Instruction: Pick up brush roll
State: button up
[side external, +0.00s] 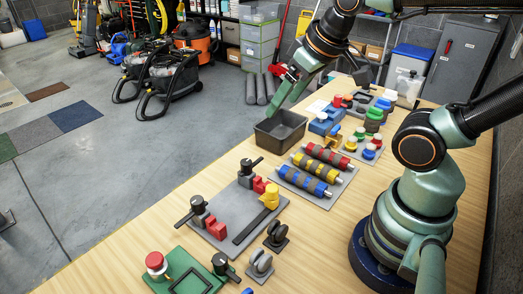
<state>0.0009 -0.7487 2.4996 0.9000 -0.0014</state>
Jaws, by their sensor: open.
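Three brush rolls lie side by side on a grey pad (335,189) in the middle of the table: one red and dark (327,154), one yellow and dark (316,167), one blue and dark (302,181). Pale shaft ends show at their right. My gripper (279,88) is open and appears empty. In the picture it is up and left of the rolls, above the black bin, apart from the rolls. Its exact height cannot be told.
An open black bin (280,130) stands just behind the rolls. Coloured knobs and blocks crowd the table to the right and back. A grey plate with clamps (225,215) and a green plate (185,275) lie in front.

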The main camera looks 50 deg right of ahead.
jog(key=w+d+f+g, duration=0.1)
jog(key=d+f+g, duration=0.3)
jog(key=d, duration=0.6)
jog(key=g, duration=0.2)
send_over(328, 151)
jog(key=f, duration=1.4)
jog(key=shift+w+a, duration=0.25)
jog(key=shift+w, duration=0.05)
jog(key=f, duration=0.4)
jog(key=shift+s+d+f, duration=0.15)
jog(key=shift+s+d, duration=0.1)
jog(key=shift+s, duration=0.15)
jog(key=shift+f, duration=0.45)
grip_shut()
jog(key=shift+w+r, duration=0.1)
jog(key=shift+r, duration=0.1)
